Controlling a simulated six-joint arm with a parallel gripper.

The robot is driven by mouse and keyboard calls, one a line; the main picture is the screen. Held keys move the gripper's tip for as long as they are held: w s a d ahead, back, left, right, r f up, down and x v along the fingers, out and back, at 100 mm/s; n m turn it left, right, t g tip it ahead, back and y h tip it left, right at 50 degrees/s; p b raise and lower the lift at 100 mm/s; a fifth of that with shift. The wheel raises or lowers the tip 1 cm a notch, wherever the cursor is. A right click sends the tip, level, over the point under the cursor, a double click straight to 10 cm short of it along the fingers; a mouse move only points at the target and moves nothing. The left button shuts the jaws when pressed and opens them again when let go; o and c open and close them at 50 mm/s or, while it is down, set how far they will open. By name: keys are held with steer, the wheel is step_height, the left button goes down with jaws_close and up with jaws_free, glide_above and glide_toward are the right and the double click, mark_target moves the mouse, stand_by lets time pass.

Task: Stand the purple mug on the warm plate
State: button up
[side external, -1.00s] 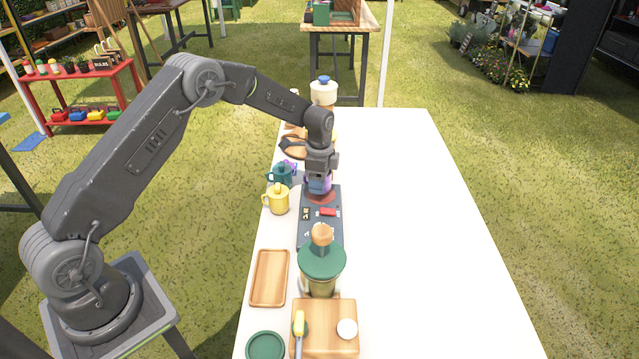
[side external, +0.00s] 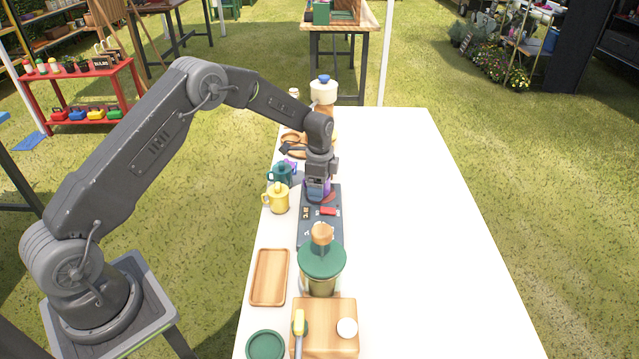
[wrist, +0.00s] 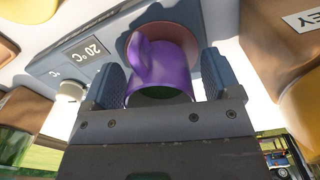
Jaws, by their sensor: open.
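The purple mug (wrist: 172,68) is between the two fingers of my gripper (wrist: 163,72) in the wrist view, with its handle towards the upper left. The fingers are apart, one on each side of it; contact is hard to judge. The mug appears to stand upright on the reddish round warm plate (wrist: 192,36), whose far part shows behind it. In the side view my gripper (side external: 318,194) is low over the far end of the dark slab (side external: 320,233). It mostly hides the mug (side external: 327,186), and only an edge of the red plate (side external: 329,198) shows.
A yellow mug (side external: 278,200) and a green mug (side external: 280,177) stand left of the slab. A green-lidded jar (side external: 321,262) stands at its near end. A wooden tray (side external: 269,277) and wooden board (side external: 340,318) lie nearer. The white table's right side (side external: 420,230) is clear.

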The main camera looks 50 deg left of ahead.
steer(key=s+d+r+n+t, duration=0.1)
steer(key=s+d+r, duration=0.15)
steer(key=r, duration=0.85)
steer(key=s+d+r+n+t, duration=0.15)
steer(key=s+r, duration=0.25)
steer(key=r, duration=0.8)
steer(key=s+d+r+n, duration=0.25)
steer(key=s+r, duration=0.35)
steer(key=s, duration=0.3)
steer(key=s+d+n+t, duration=0.1)
steer(key=s+n, duration=0.2)
steer(key=s, duration=0.6)
steer(key=s+d+f+n+t, duration=0.1)
steer(key=s+n+t, duration=0.1)
steer(key=s, duration=0.7)
steer(key=shift+s+d+n, duration=0.35)
steer(key=shift+s+n, duration=0.05)
steer(key=shift+n, duration=0.4)
